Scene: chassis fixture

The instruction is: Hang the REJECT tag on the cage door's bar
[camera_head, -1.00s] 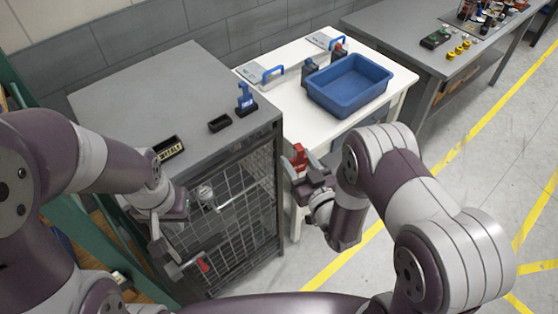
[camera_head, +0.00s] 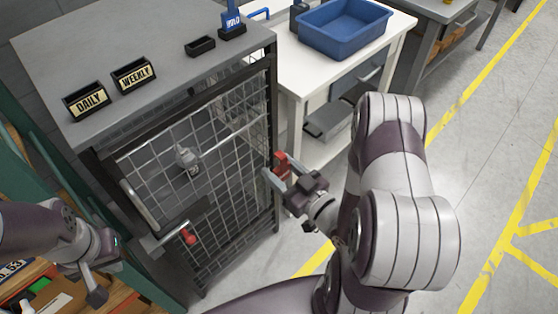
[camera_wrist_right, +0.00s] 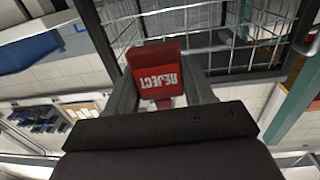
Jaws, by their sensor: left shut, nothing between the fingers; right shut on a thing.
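The red REJECT tag (camera_wrist_right: 157,75) is between the fingers of my right gripper (camera_wrist_right: 160,90), its lettering upside down in the right wrist view. In the head view the tag (camera_head: 281,166) is a small red piece at the tips of my right gripper (camera_head: 276,176), near the cage's right front post. I cannot tell whether it touches the post. The wire-mesh cage door (camera_head: 215,165) has a light horizontal bar (camera_head: 232,138) across its upper part. My left gripper (camera_head: 97,292) is shut and empty at the lower left, away from the door.
DAILY (camera_head: 88,102) and WEEKLY (camera_head: 134,75) holders, a black tray (camera_head: 200,47) and a blue HOLD tag (camera_head: 232,20) stand on the cabinet top. A blue bin (camera_head: 345,28) is on the white table. Shelving stands at left.

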